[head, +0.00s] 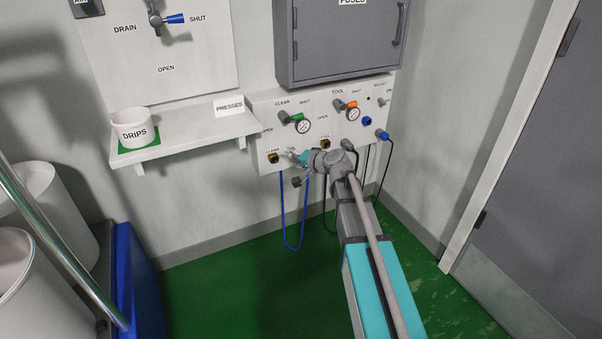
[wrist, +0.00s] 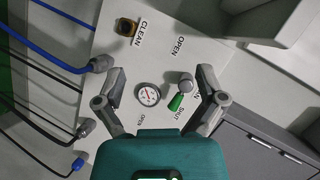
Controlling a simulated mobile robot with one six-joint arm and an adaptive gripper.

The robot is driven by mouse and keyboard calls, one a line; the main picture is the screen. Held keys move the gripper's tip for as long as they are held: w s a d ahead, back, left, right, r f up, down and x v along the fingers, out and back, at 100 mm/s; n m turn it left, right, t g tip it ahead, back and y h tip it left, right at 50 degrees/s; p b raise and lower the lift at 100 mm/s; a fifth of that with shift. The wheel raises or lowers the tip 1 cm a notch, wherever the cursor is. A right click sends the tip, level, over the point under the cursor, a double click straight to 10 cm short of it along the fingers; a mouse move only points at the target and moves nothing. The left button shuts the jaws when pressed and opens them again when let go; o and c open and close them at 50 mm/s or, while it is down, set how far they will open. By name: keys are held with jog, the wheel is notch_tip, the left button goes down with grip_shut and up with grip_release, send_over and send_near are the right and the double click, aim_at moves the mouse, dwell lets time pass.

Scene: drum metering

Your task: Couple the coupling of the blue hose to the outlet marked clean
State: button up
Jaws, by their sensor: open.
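The clean outlet (head: 272,158) is a brass fitting at the panel's lower left; in the wrist view it shows as a brass fitting (wrist: 127,27) beside its CLEAN label, with nothing on it. The blue hose (head: 283,215) hangs in a loop below the panel. Its grey coupling (wrist: 100,64) sits at the panel left of my gripper in the wrist view; my arm seems to hide it in the head view. My gripper (head: 303,157) is at the panel's lower part. In the wrist view its fingers (wrist: 160,80) are spread and empty, with a gauge visible between them.
The clean valve's green handle (wrist: 176,102) points toward SHUT. A grey coupling with a black hose (wrist: 85,128) and a blue plug (wrist: 77,163) are nearby. A shelf (head: 190,137) with a DRIPS cup (head: 134,132) juts out left; a grey cabinet (head: 340,40) is above.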

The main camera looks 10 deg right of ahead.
jog(key=w+d+f+m+t+h+b, duration=0.1)
jog(key=w+d+f+m+t+b, duration=0.2)
jog(key=f+b, duration=0.5)
jog(key=w+d+f+m+t+h+b, duration=0.1)
jog(key=w+d+f+m+t+b, duration=0.2)
jog(key=b, duration=1)
jog(key=w+d+f+m, duration=0.2)
jog(key=w+f, duration=0.2)
jog(key=f, duration=0.1)
jog(key=shift+w+h, duration=0.4)
jog(key=shift+w, duration=0.1)
jog(key=shift+x, duration=4.45)
jog(key=shift+r, duration=0.1)
grip_shut()
